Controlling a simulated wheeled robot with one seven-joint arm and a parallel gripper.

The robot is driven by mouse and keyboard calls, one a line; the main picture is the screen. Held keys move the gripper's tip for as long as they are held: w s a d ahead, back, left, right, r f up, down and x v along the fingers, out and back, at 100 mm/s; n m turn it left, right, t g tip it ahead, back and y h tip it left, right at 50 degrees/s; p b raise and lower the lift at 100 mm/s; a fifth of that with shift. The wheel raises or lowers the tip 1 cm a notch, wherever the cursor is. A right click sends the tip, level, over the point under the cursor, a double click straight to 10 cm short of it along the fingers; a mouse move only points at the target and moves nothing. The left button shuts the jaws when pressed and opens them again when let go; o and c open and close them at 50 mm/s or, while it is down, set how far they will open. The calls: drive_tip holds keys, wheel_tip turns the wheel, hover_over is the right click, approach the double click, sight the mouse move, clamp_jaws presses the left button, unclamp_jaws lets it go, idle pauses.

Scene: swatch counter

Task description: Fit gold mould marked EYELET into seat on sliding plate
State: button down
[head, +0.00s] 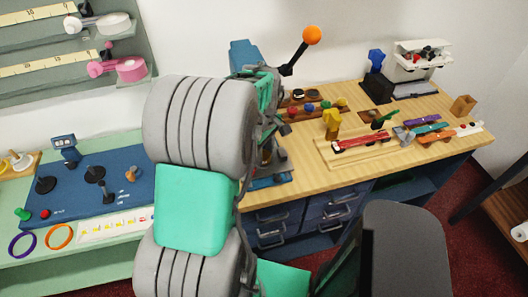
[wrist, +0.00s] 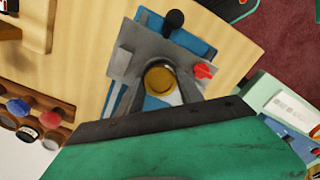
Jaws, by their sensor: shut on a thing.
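In the wrist view my gripper (wrist: 163,92) is shut on the gold mould (wrist: 158,77), a round gold piece seen from above between the fingers. No EYELET marking is readable. Below it lies a grey sliding plate (wrist: 122,62) over a blue base, with a black knob (wrist: 174,20) at the far side and a red knob (wrist: 203,71) at the right. The seat is hidden under the mould and fingers; I cannot tell whether the mould touches the plate. In the head view my arm hides the gripper and mould.
The press (head: 243,55) has a lever with an orange ball (head: 311,35). Several coloured knobs stand in a wooden rack (wrist: 40,118) to the left. A white box (head: 422,60) stands at the back.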

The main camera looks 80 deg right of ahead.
drive_tip(key=shift+f, duration=0.35)
drive_tip(key=c, duration=0.7)
unclamp_jaws()
wheel_tip(320, 180, up, 8)
drive_tip(key=shift+f+b, duration=0.1)
drive_tip(key=shift+b, duration=0.6)
